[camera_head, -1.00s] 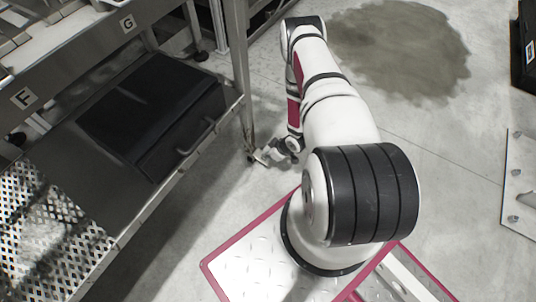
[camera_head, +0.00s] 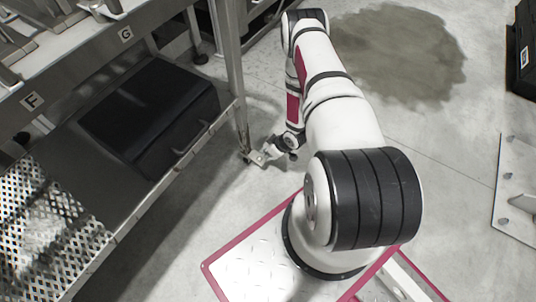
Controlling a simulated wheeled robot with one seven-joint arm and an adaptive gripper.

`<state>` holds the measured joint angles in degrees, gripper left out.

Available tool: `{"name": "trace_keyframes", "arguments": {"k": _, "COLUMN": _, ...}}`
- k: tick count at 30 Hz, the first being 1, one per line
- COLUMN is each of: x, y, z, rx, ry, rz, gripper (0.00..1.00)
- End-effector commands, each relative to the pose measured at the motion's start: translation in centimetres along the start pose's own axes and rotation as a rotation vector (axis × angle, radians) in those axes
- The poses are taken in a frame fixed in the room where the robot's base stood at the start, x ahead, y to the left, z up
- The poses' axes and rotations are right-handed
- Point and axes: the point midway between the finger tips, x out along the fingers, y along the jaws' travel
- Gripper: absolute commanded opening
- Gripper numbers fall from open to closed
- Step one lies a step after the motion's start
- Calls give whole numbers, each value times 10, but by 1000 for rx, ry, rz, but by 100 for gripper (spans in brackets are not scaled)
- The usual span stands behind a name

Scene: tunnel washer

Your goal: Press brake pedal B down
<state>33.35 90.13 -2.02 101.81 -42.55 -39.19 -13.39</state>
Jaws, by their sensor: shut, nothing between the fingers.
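My gripper (camera_head: 257,157) is small in the view, low near the floor at the foot of the steel bench leg (camera_head: 229,60). It is shut, with nothing seen in it. A small dark fitting shows at the foot of the leg, right beside my fingertips. I cannot tell whether it is brake pedal B, as no letter B is readable there. Whether the fingertips touch it is also unclear.
The steel bench (camera_head: 130,225) with labels F and G runs along the left, with a black case (camera_head: 150,110) on its lower shelf. A wet patch (camera_head: 400,55) lies on the floor behind my arm. A dark box (camera_head: 522,50) stands at the far right.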

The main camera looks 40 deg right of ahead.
Motion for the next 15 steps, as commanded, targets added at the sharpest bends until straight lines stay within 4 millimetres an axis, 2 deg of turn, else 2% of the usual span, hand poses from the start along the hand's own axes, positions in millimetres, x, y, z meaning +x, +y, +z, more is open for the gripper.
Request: {"name": "trace_keyframes", "arguments": {"k": 15, "x": -76, "y": 0, "z": 12, "rx": 0, "ry": 2, "rz": -1, "gripper": 0}}
